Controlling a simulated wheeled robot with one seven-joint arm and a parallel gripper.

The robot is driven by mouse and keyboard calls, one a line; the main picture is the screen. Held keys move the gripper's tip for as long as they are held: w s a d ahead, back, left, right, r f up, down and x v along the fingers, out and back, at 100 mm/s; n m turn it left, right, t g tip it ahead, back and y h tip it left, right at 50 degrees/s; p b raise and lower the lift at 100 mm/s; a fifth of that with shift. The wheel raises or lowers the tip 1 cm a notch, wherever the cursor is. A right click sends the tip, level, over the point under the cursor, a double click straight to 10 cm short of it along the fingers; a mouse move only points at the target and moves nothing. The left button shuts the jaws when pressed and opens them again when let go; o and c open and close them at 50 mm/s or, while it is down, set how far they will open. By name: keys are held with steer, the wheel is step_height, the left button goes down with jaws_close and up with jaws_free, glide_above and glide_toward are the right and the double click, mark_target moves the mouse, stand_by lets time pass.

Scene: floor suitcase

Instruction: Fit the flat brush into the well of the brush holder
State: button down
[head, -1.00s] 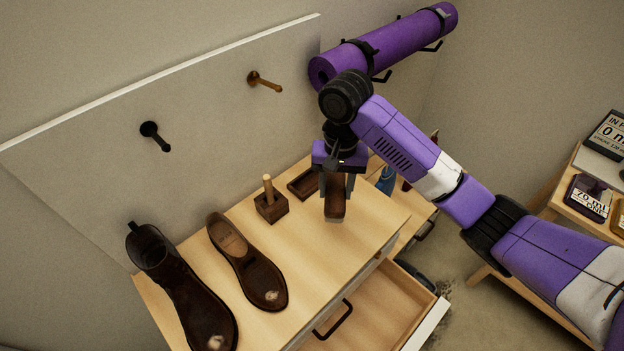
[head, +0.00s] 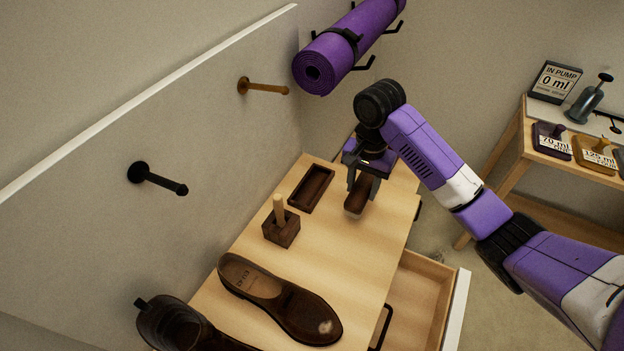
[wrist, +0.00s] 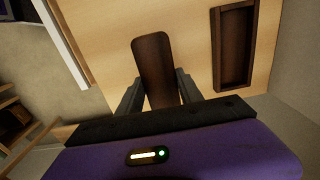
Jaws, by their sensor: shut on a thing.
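The flat brush (head: 356,200) is a long, dark brown block with rounded ends. My gripper (head: 363,187) is shut on it, with a finger on each side, and holds it over the table. The brush also shows in the wrist view (wrist: 153,62), sticking out past the fingers. The brush holder (head: 311,190) looks to be the dark wooden tray with an empty rectangular well, on the table to the left of the brush. It also shows in the wrist view (wrist: 234,50), right of the brush and apart from it.
A wooden block with an upright peg (head: 281,229) stands near the tray. Brown shoes (head: 280,300) lie at the table's front. Wall pegs (head: 158,180) and a purple rolled mat (head: 340,50) are on the wall. An open drawer (head: 425,300) juts out at the right.

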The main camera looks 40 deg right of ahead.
steer(key=w+a, duration=0.1)
steer(key=w, duration=0.3)
steer(key=w+a, duration=0.2)
steer(key=w, duration=0.2)
steer(key=w+a+p, duration=0.1)
steer(key=w+a, duration=0.1)
steer(key=w, duration=0.2)
steer(key=shift+w+a, duration=0.15)
steer(key=shift+w, duration=0.2)
steer(key=shift+f+p, duration=0.3)
steer(key=shift+f, duration=1.4)
steer(key=shift+f, duration=0.15)
steer(key=c, duration=0.8)
jaws_free()
steer(key=shift+o, duration=0.2)
step_height(320, 180, up, 12)
steer(key=b, duration=0.1)
steer(key=shift+r, duration=0.2)
